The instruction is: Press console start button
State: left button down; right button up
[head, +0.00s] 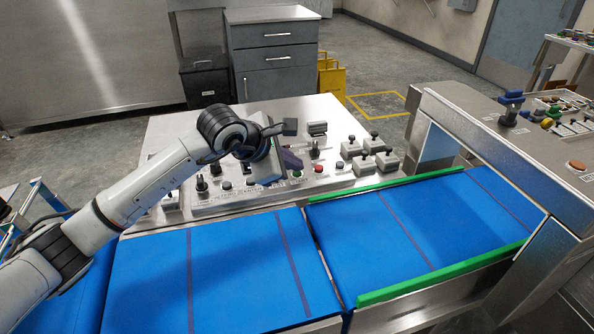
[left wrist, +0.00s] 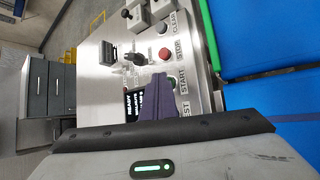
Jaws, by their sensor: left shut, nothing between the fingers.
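The console (head: 215,135) is a sloped metal panel with buttons, knobs and printed labels. My left gripper (head: 292,161) hangs over its front button row, its dark purple fingers shut and empty. In the left wrist view the closed fingers (left wrist: 160,100) point at the panel beside the START label. A small green part of the start button (left wrist: 173,83) shows at their edge; the rest is hidden. In the head view the start button (head: 297,174) is just below the fingertips. I cannot tell whether they touch it. The red stop button (left wrist: 163,54) is beside it.
A small screen (left wrist: 133,102) reading READY is partly covered by the fingers. Black knobs (head: 315,149) and grey switch blocks (head: 364,165) stand close by on the right. A blue conveyor (head: 220,275) with green rails (head: 440,272) runs in front. A metal frame (head: 480,145) stands at right.

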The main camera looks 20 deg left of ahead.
pick_arm(q)
jog(key=shift+r+p, duration=0.3)
jog(key=shift+r, duration=0.5)
notch_tip(320, 180, up, 5)
jog(key=p, duration=0.2)
jog(key=shift+p, duration=0.3)
dwell(0.5)
